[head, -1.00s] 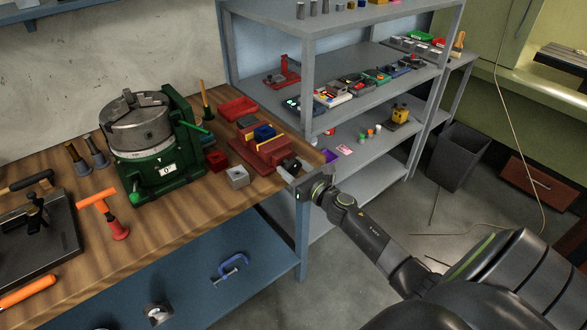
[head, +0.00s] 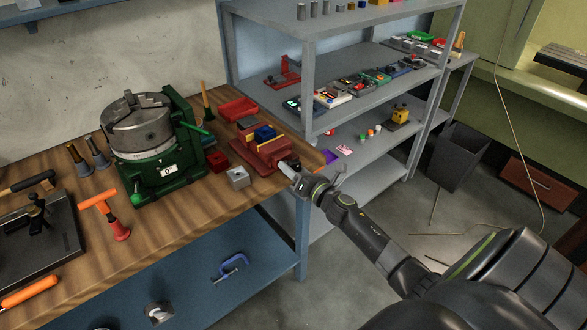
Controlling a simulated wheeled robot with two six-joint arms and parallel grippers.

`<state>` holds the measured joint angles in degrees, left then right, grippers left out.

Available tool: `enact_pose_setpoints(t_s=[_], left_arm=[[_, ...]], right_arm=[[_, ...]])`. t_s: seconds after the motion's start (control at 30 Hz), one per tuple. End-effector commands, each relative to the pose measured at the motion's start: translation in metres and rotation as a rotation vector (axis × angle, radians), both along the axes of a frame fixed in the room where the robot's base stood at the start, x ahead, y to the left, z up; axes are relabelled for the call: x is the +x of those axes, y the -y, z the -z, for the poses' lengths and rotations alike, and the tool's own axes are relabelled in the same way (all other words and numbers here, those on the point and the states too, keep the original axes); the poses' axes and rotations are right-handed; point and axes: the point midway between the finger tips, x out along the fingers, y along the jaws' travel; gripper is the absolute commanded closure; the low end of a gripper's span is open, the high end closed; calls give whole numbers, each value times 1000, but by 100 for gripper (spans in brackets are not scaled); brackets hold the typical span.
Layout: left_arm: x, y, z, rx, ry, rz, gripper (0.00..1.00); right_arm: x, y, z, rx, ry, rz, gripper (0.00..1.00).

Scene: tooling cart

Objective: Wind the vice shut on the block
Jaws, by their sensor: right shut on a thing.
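The red vice (head: 256,158) stands near the right end of the wooden bench. A blue block (head: 264,133) sits at its top between the jaws, with a yellow strip showing beside it. I cannot tell whether the jaws touch the block. My right gripper (head: 287,169) is at the vice's front right end, over the bench edge. It is shut on the vice handle, which is mostly hidden by the fingers; a pale grey piece shows there. My left gripper is not in view.
A grey metal block with a hole (head: 238,178) and a small dark red box (head: 217,161) stand left of the vice. A green rotary table (head: 165,170) is further left. A red tray (head: 238,109) lies behind. A grey shelf unit (head: 309,80) rises behind and right.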

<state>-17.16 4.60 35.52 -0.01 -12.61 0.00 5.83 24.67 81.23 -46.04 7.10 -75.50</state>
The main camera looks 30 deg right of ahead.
Motion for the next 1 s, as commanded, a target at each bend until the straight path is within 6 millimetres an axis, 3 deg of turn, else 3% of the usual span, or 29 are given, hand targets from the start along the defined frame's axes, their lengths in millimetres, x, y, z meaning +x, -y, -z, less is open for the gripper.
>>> enact_pose_setpoints(t_s=[1.0], left_arm=[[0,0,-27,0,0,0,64]], right_arm=[[-2,1,2,964,-81,5,74]])
